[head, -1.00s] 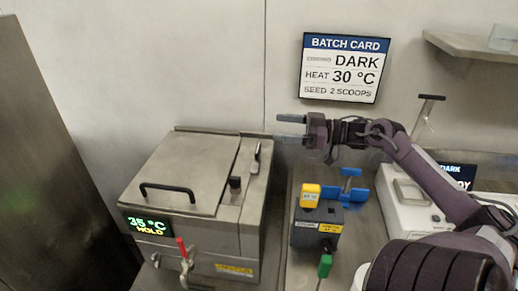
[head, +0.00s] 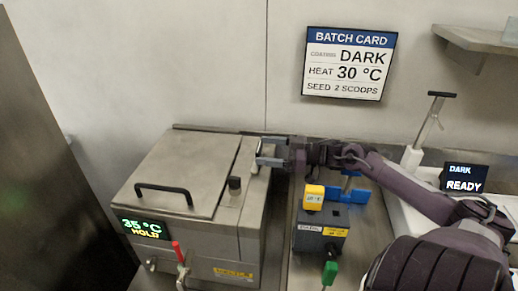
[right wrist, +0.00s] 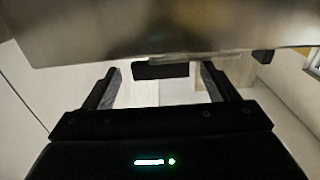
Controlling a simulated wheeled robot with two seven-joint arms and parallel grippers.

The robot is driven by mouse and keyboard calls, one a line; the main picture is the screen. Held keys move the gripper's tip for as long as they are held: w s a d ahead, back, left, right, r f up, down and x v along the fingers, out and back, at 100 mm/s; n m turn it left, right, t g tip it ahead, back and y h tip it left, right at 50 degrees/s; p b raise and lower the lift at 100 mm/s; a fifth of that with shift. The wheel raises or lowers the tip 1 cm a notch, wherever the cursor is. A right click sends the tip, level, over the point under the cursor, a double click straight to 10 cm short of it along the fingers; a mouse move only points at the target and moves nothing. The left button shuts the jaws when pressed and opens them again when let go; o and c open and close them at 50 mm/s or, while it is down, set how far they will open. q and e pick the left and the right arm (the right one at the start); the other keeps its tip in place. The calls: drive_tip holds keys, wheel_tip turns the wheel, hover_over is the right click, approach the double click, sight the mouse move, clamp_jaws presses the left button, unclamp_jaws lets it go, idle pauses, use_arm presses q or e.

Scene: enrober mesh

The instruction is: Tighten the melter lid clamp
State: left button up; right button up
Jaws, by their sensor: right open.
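The melter (head: 205,240) is a steel box with a flat lid (head: 185,170) that is down. The lid clamp (head: 254,169) stands at the lid's back right; its metal lower part shows and its black top is hidden by the fingers. My right gripper (head: 262,153) is open at the clamp, coming from the right. In the right wrist view a black bar (right wrist: 160,71) lies between my two open fingers (right wrist: 160,84), with visible gaps on both sides. I cannot tell if any finger touches it. My left gripper is not in view.
A red-handled tap (head: 178,252) is on the melter's front. A grey box with a yellow block (head: 314,197) stands to the right. The melter display (head: 145,228) reads 35 °C HOLD.

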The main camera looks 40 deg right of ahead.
drive_tip(key=x, duration=0.2)
drive_tip(key=shift+w+a+r, duration=0.1)
drive_tip(key=shift+w+a, duration=0.05)
drive_tip(key=shift+w, duration=0.15)
drive_tip(key=shift+a, duration=0.1)
